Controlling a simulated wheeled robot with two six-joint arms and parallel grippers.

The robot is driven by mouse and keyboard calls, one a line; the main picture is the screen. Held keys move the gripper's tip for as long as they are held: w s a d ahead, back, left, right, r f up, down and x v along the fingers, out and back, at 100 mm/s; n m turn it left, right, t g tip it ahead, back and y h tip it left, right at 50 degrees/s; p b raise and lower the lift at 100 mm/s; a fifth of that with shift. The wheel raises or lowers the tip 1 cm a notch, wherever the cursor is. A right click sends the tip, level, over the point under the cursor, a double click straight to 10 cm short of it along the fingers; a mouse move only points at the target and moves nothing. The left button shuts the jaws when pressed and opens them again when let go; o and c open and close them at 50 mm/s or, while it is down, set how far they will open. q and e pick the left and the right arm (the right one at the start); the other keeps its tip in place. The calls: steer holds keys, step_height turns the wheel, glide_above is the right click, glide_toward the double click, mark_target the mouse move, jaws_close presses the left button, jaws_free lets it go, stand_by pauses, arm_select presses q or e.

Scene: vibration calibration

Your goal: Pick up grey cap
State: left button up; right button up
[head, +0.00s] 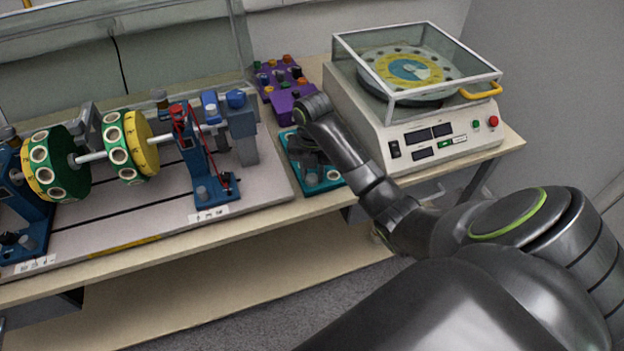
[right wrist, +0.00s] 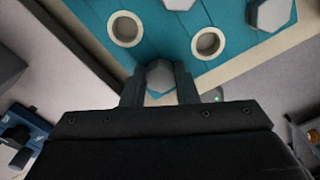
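A grey hexagonal cap (right wrist: 159,76) shows between the two dark fingers of my right gripper (right wrist: 160,88) in the right wrist view. The fingers are close together and press against its sides. The cap is at the edge of a teal tray (right wrist: 160,30); I cannot tell whether it is clear of the tray. In the head view my right gripper (head: 307,152) is over the teal tray (head: 328,184) and hides much of it. Two more grey caps, one at the right (right wrist: 271,12) and one at the top edge (right wrist: 180,3), sit on the tray. My left gripper is not in view.
Left of the tray stands a rotor rig (head: 130,145) with green and yellow discs on blue supports. A purple block with knobs (head: 283,88) is behind the tray. A balancing machine with a clear cover (head: 435,135) stands close on the right. The table's front edge is near.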

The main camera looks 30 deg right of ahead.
steer(key=shift+c, duration=0.9)
